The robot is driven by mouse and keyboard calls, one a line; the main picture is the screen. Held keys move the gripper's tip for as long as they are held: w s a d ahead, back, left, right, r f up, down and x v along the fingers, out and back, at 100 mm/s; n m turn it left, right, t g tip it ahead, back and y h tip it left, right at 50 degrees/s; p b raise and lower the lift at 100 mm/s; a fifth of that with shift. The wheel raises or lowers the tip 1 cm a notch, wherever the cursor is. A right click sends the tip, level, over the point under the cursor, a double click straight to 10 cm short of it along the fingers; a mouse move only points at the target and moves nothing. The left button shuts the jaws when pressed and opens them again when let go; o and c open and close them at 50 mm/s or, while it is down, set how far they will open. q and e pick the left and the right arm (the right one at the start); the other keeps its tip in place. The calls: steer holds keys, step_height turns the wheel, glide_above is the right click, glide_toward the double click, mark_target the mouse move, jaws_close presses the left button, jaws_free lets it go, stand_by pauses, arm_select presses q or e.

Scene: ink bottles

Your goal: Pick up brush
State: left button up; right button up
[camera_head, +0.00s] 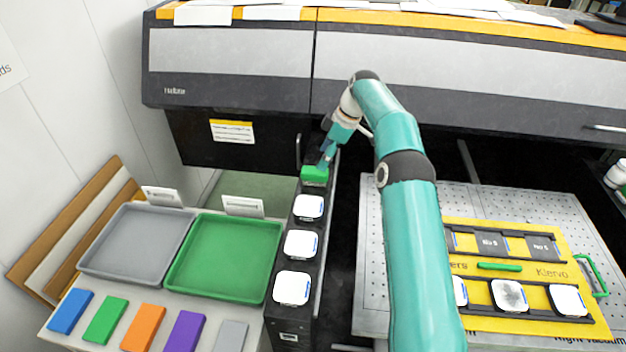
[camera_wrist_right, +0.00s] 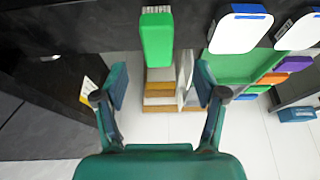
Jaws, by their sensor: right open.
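A green block-shaped item (camera_head: 315,175), which may be the brush, is at the far end of the dark narrow rack. It also shows in the right wrist view (camera_wrist_right: 157,40) as a long green piece, top centre. My right gripper (camera_head: 325,160) is at this item in the head view. In the wrist view its two fingers (camera_wrist_right: 160,92) are spread wide, with nothing between them, and the green item appears beyond the fingertips. I cannot tell whether they touch. My left gripper is not in view.
White-topped bottles (camera_head: 301,244) line the rack in front of the green item. Left are a grey tray (camera_head: 135,243) and a green tray (camera_head: 225,258). A large printer (camera_head: 230,60) stands behind. A yellow board (camera_head: 590,331) lies right, on a perforated metal plate (camera_head: 375,235).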

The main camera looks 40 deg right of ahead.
mark_target(317, 170)
steer(key=x, duration=0.2)
steer(key=shift+a+f, duration=0.1)
steer(key=shift+f, duration=0.2)
steer(key=p+x, duration=0.2)
steer(key=x, duration=0.2)
steer(key=shift+w+f, duration=0.2)
steer(key=shift+w, duration=0.05)
steer(key=shift+w+f, duration=0.1)
steer(key=shift+f, duration=0.3)
steer(key=shift+c, duration=0.2)
steer(key=c, duration=1.2)
steer(key=shift+r, duration=0.15)
